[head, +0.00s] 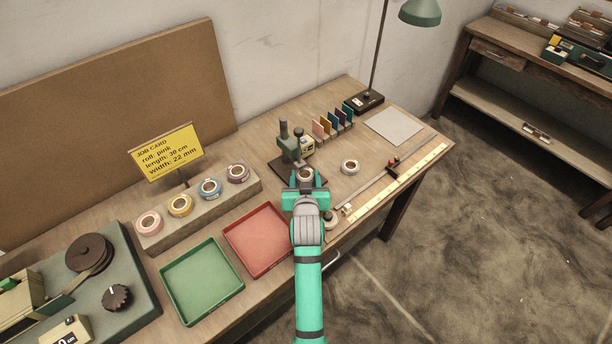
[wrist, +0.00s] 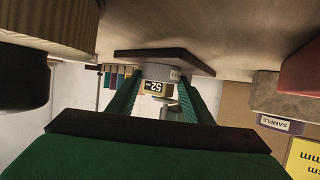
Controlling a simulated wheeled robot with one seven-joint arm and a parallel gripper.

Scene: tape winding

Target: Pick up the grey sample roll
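A grey-white roll (head: 306,174) sits on the dark base plate (head: 283,163) of the small gauge stand (head: 285,140). In the wrist view, which is upside down, a pale round side of it (wrist: 162,73) shows at the plate, partly hidden by the gauge's "52" display (wrist: 156,88). My gripper (head: 306,186) is just in front of the roll at the plate. Its two green fingers (wrist: 161,82) are apart, one on each side of the roll in the picture. I cannot tell whether they touch it. Another pale roll (head: 350,167) lies on the table to the right.
A red tray (head: 258,240) and a green tray (head: 202,283) are left of my arm. A rack (head: 200,205) holds pink, yellow, blue and purple rolls behind them. A ruler (head: 397,183) lies along the right front edge. Coloured cards (head: 335,122) stand behind the gauge.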

